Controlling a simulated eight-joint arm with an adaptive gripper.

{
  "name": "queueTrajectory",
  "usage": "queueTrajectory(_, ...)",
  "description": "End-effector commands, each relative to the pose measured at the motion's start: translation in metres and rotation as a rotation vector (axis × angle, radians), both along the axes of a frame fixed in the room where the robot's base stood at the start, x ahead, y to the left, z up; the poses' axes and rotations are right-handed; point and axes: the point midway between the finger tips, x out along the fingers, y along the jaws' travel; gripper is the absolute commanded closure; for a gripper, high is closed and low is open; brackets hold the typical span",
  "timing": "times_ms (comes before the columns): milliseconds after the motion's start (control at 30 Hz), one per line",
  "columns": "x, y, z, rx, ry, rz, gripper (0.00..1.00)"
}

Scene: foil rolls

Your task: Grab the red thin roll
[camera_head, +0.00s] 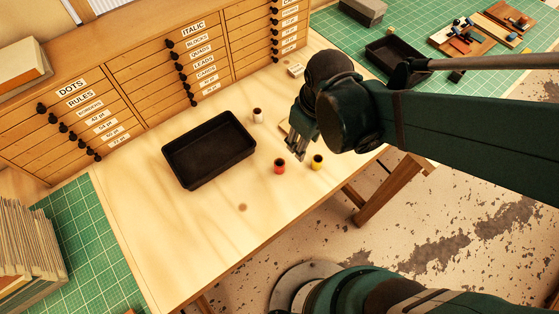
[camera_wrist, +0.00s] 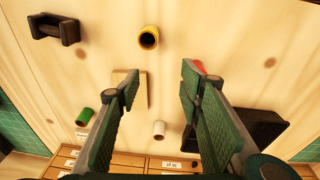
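The red roll (camera_head: 280,166) stands upright on the wooden bench, just right of the black tray. In the wrist view only a sliver of the red roll (camera_wrist: 200,66) shows beyond the right finger's tip; the rest is hidden by that finger. My gripper (camera_head: 296,152) is above the bench, a little up and right of the red roll. In the wrist view my gripper (camera_wrist: 160,82) has its two green fingers spread apart with nothing between them. The yellow roll (camera_head: 317,162) stands right of the red one and also shows in the wrist view (camera_wrist: 148,37).
A white roll (camera_head: 258,116) stands behind the black tray's (camera_head: 208,150) right end. The wrist view also shows a green roll (camera_wrist: 84,116), a wooden block (camera_wrist: 141,88) near the left finger and a black holder (camera_wrist: 54,27). The bench front is clear.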

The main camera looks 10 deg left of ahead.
Motion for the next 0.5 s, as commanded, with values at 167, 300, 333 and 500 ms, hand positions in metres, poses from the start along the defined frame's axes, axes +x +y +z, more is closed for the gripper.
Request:
queueTrajectory(167,-0.01,0.026,0.0,-0.032,0.047,0.106,0.63)
queueTrajectory(300,-0.02,0.042,-0.003,-0.056,0.082,0.181,0.63)
queueTrajectory(333,-0.022,0.045,-0.003,-0.061,0.088,0.195,0.63)
queueTrajectory(500,-0.03,0.056,-0.007,-0.079,0.114,0.251,0.63)
